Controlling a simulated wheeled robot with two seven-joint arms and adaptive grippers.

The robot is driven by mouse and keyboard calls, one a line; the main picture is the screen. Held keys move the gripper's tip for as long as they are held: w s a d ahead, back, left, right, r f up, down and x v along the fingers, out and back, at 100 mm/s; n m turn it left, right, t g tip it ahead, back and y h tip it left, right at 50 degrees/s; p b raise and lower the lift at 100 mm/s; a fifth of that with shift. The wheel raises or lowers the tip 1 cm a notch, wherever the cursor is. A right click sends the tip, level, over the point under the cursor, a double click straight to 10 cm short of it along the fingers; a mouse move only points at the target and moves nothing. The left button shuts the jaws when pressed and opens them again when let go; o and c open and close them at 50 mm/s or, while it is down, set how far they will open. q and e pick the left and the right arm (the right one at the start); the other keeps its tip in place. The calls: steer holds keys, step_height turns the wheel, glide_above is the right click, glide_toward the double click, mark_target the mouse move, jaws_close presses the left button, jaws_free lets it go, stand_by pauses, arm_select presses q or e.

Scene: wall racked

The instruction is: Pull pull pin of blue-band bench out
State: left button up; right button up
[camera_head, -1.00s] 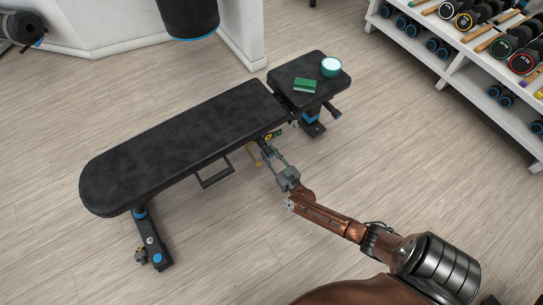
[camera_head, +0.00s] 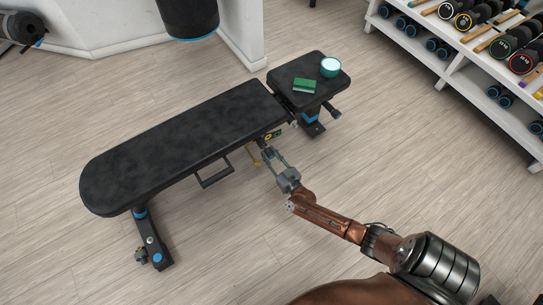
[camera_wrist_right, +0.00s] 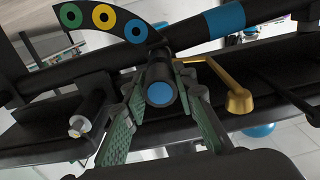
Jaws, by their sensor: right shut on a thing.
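The bench (camera_head: 185,140) has long black padding and blue bands on its legs. It stands in the middle of the head view, and a blue band also shows on its frame in the wrist view (camera_wrist_right: 225,20). The pull pin (camera_wrist_right: 160,93) is a dark cylinder with a blue end cap, below a curved plate with green, yellow and blue rings. My right gripper (camera_head: 268,154) is at the bench's near side, under the seat joint. Its green-padded fingers (camera_wrist_right: 160,105) are shut on the pin, one on each side. The pin's inner end is hidden. My left gripper is out of view.
A yellow lever (camera_wrist_right: 238,92) sits just right of the gripper in the wrist view, and a metal-tipped knob (camera_wrist_right: 80,125) sits left. A green block (camera_head: 305,86) and a teal cup (camera_head: 331,67) rest on the seat. A dumbbell rack (camera_head: 465,60) stands at right; the near floor is open.

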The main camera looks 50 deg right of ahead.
steer(key=shift+v, duration=0.75)
steer(key=o, duration=1.2)
steer(key=v, duration=1.2)
